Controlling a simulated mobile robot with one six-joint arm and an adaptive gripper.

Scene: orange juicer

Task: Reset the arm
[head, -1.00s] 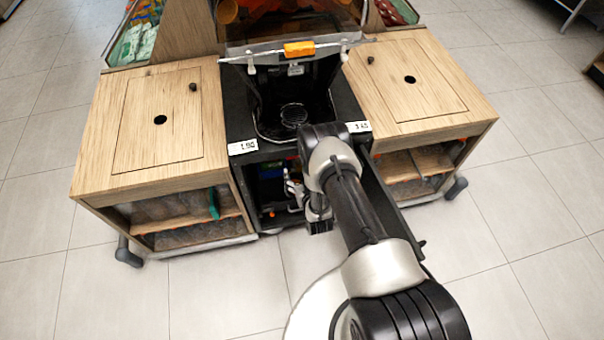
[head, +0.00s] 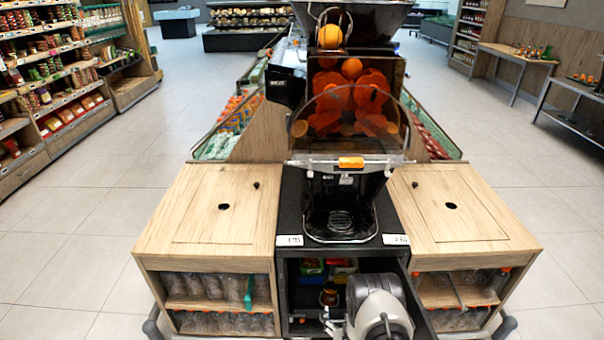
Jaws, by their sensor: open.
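The orange juicer stands in the middle of the head view, with an orange lever (head: 351,162) on its clear front cover and orange pressing parts (head: 352,97) above. Its black drip area (head: 340,222) is empty. My arm's light grey joint (head: 379,308) is at the bottom, in front of the open black cabinet below the juicer. My gripper (head: 333,321) shows only in part at the bottom edge, left of that joint, low at the cabinet opening. It is open, and I see nothing held in it.
Wooden counters (head: 222,208) and (head: 452,205) flank the juicer, with bottles on shelves below. The black cabinet door (head: 415,305) stands open right of my arm. Small coloured items (head: 325,268) are inside the cabinet. Open floor lies on both sides.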

